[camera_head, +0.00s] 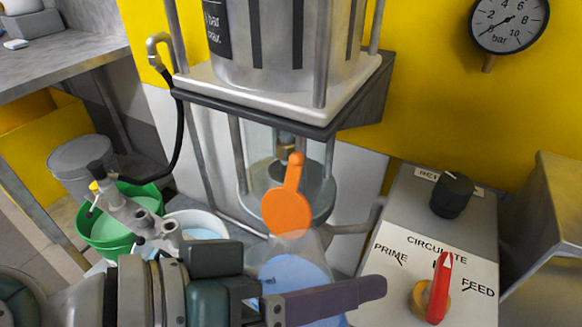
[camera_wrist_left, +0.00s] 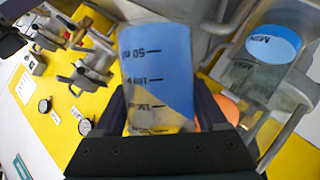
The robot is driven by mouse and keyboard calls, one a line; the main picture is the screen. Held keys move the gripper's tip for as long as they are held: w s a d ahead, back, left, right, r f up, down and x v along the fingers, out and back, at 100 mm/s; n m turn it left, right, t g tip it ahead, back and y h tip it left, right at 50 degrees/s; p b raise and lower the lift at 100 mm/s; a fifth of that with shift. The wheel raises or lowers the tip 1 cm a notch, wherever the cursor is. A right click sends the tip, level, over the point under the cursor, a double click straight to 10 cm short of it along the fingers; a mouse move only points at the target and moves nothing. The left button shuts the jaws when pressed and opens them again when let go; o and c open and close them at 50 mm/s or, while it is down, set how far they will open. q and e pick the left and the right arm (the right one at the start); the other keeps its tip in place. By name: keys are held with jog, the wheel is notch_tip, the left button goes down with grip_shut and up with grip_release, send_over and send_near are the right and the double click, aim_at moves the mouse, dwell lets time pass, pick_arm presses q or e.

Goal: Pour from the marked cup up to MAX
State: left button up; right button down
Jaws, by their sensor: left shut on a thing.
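A clear graduated cup (camera_head: 290,272) holds blue liquid. My left gripper (camera_head: 298,279) is shut on it, with one finger across its front. In the left wrist view the cup (camera_wrist_left: 155,70) shows marks for 50, 100 and 150 ml, and the liquid surface slants across its wall. A clear vessel (camera_wrist_left: 262,82) beside it there has blue liquid at one end and a MIN mark. A MAX mark cannot be made out. An orange paddle-shaped piece (camera_head: 288,208) stands just behind the cup, in front of a glass cylinder (camera_head: 318,180). My right gripper is out of view.
A control panel (camera_head: 397,290) with a red pointer knob (camera_head: 438,290) and a black knob (camera_head: 452,195) stands to the right. A steel tank (camera_head: 285,45) on a shelf overhangs the cylinder. A green bucket (camera_head: 108,237) and a white bucket (camera_head: 197,218) stand left.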

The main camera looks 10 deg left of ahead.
pick_arm(q)
jog(key=shift+r+n, duration=0.25)
jog(key=shift+n, duration=0.05)
dwell(1.0)
jog(key=shift+f+n+g+h+b, duration=0.3)
jog(key=shift+f+n+h+b, duration=0.1)
jog(key=shift+n+h, duration=0.15)
dwell(2.0)
jog(key=shift+r+n+g+h, duration=0.35)
jog(key=shift+r+n+g, duration=0.1)
jog(key=shift+n, duration=0.1)
dwell(2.1)
jog(key=shift+f+n, duration=0.2)
jog(key=shift+n, duration=0.2)
dwell(1.1)
